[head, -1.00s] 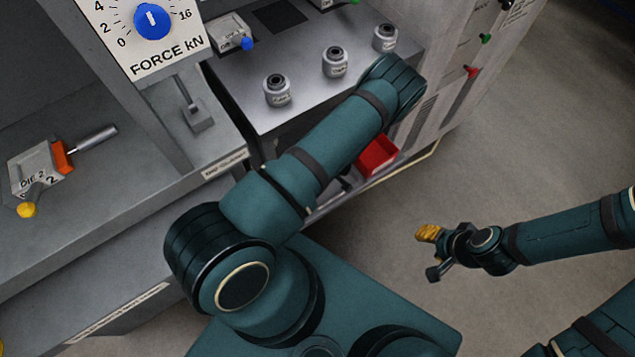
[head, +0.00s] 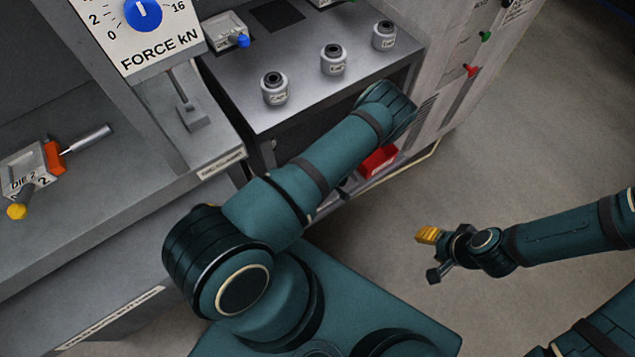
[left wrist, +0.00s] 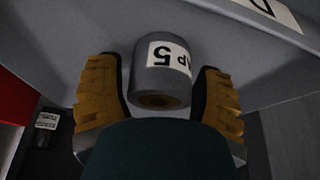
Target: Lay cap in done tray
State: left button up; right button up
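The cap (left wrist: 162,80) is a short grey cylinder with a white label, upside down in the left wrist view, reading "AP 5". Its dark open end faces the camera. In the head view my left arm hides this gripper and cap. My right gripper (head: 430,238) is out over the floor, away from the benches, and nothing shows in it. I cannot make out the done tray for certain.
Several similar caps, one of them here (head: 333,60), stand upright on the grey bench. A red bin (head: 379,160) sits low beyond my left arm. The press with its force dial (head: 142,14) and a die (head: 28,178) are at left. Floor at right is clear.

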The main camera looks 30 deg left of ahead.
pick_arm(q)
jog(key=shift+o, duration=0.3)
jog(key=shift+r, duration=0.2)
jog(key=s+d+r+m+h+p, duration=0.1)
jog(key=s+d+r+m+h, duration=0.1)
jog(key=d+r, duration=0.4)
jog(key=s+d+r+m+h+p, duration=0.1)
jog(key=s+d+r+m+h, duration=0.2)
jog(key=r, duration=0.9)
jog(key=s+d+r+m+h+p, duration=0.1)
jog(key=s+d+r+m+h, duration=0.2)
jog(key=d+r+m, duration=0.5)
jog(key=shift+s+d+r, duration=0.4)
jog(key=shift+s+d, duration=0.05)
jog(key=shift+s, duration=0.35)
jog(key=shift+c, duration=0.3)
jog(key=c, duration=0.6)
jog(key=shift+o, duration=0.2)
